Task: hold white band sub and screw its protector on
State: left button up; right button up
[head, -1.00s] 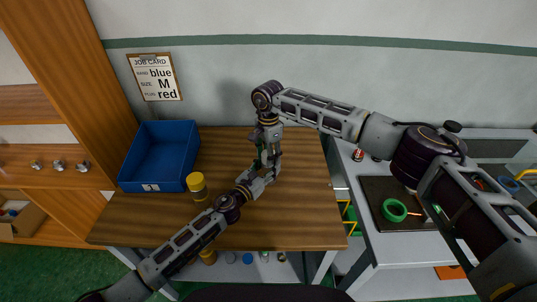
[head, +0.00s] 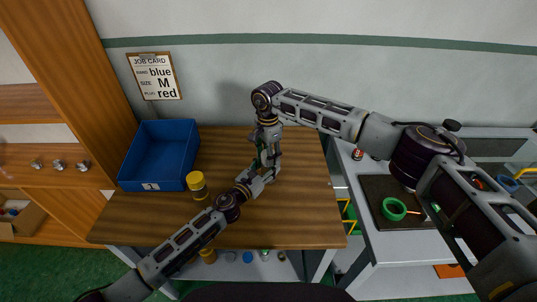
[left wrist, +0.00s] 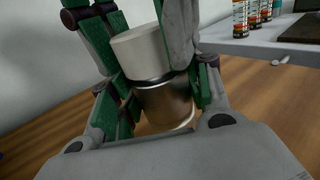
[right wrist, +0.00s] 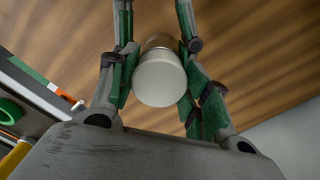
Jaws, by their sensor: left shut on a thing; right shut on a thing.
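The sub (left wrist: 165,105) is a brown metal cylinder with a white band near its lower end in the left wrist view. My left gripper (left wrist: 160,100) is shut around its body. A white cap, the protector (left wrist: 140,50), sits at the sub's upper end, in line with it. My right gripper (right wrist: 155,70) is shut on the protector from above, and its view shows the protector's round white face with the sub behind. In the head view my right gripper (head: 269,155) meets my left gripper (head: 262,178) above the table; the parts are mostly hidden there. Thread engagement cannot be seen.
A blue bin (head: 160,155) and a yellow-capped cylinder (head: 198,186) stand at the left of the wooden table (head: 300,215). A side bench at right holds a green ring (head: 394,209) on a dark mat. The table's front right is clear.

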jog(key=shift+d+f, duration=0.25)
jog(key=shift+f, duration=0.3)
jog(key=o, duration=0.6)
jog(key=shift+a, duration=0.1)
jog(key=shift+c, duration=0.2)
jog(key=shift+a+r, duration=0.1)
jog(key=shift+r, duration=2.1)
jog(key=c, duration=0.9)
jog(key=shift+f, duration=0.45)
jog(key=shift+r, duration=0.1)
